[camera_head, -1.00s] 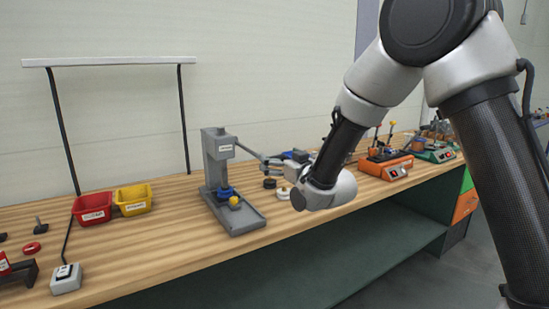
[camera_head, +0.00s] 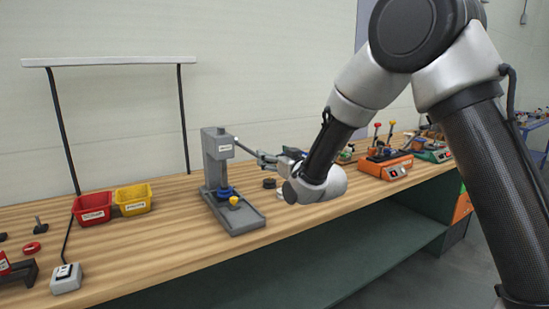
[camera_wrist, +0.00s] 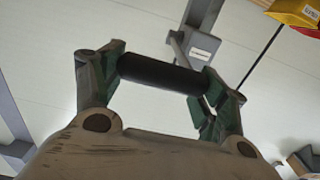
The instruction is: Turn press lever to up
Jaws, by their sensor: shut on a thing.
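The grey press (camera_head: 211,165) stands upright on the wooden bench in the head view. Its lever (camera_head: 247,150) slopes down to the right from the top of the column. My gripper (camera_head: 271,159) is at the lever's outer end, partly hidden by my wrist. In the wrist view the black cylindrical lever grip (camera_wrist: 160,73) lies crosswise between the green pads of my gripper (camera_wrist: 162,80), which is shut on it. A yellow knob (camera_head: 234,200) and a blue ring (camera_head: 224,191) sit low on the press.
Red (camera_head: 92,207) and yellow (camera_head: 133,199) bins stand left of the press. A dark round part (camera_head: 269,183) lies near my wrist. Orange (camera_head: 386,165) and green (camera_head: 432,151) stations stand farther right. The bench front between the press and the switch box (camera_head: 66,279) is clear.

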